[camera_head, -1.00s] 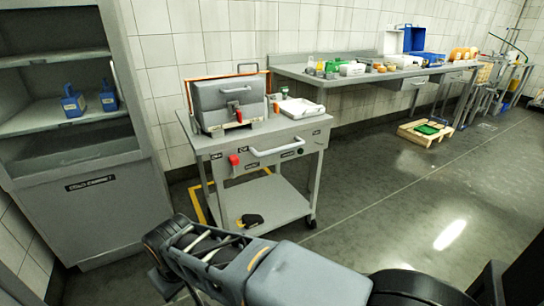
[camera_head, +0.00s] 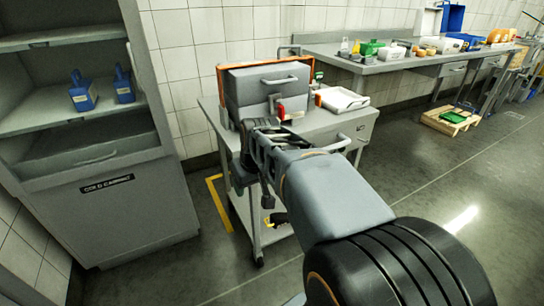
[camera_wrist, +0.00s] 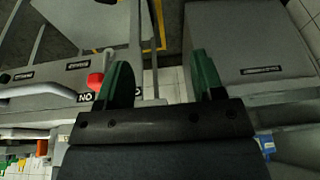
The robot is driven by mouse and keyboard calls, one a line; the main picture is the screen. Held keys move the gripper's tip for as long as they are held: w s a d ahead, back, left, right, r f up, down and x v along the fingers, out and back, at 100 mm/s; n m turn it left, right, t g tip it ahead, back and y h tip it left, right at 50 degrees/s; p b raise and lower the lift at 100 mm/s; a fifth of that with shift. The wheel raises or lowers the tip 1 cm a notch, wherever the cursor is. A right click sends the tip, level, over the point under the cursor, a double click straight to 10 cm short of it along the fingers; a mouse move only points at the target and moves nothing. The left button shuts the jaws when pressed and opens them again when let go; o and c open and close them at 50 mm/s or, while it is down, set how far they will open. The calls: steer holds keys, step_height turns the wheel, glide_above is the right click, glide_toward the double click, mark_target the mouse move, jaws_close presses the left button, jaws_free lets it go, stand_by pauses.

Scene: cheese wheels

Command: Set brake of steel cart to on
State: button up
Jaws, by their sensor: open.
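The steel cart (camera_head: 322,126) stands ahead of me, partly covered by my arm in the head view. In the wrist view its front panel (camera_wrist: 48,76) is at the left, upside down, with a red knob (camera_wrist: 95,81) beside black labels, one reading ON. The knob is just left of my left finger and apart from it, as far as I can see. My gripper (camera_wrist: 160,76) is open and empty, its two green-padded fingers wide apart. In the head view my gripper is at the cart's front left and hides the knob.
A grey machine with an orange frame (camera_head: 265,90) and a white tray (camera_head: 342,100) sit on the cart. A grey cabinet (camera_head: 112,220) stands to the left, also in the wrist view (camera_wrist: 235,45). A long workbench (camera_head: 390,66) runs behind right.

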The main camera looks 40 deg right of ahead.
steer(key=w+d+r+t, duration=0.1)
steer(key=w+d+r, duration=0.15)
steer(key=d, duration=0.45)
steer(key=w+d+r, duration=0.1)
steer(key=d+r, duration=0.3)
steer(key=d, duration=0.3)
steer(key=shift+m+h, duration=0.3)
steer(key=b+x, duration=0.3)
steer(key=x, duration=0.8)
steer(key=shift+w+r, duration=0.1)
steer(key=shift+w, duration=0.1)
steer(key=shift+b+x, duration=0.5)
steer(key=shift+x, duration=0.4)
steer(key=shift+r, duration=0.1)
jaws_close()
steer(key=shift+a, duration=0.1)
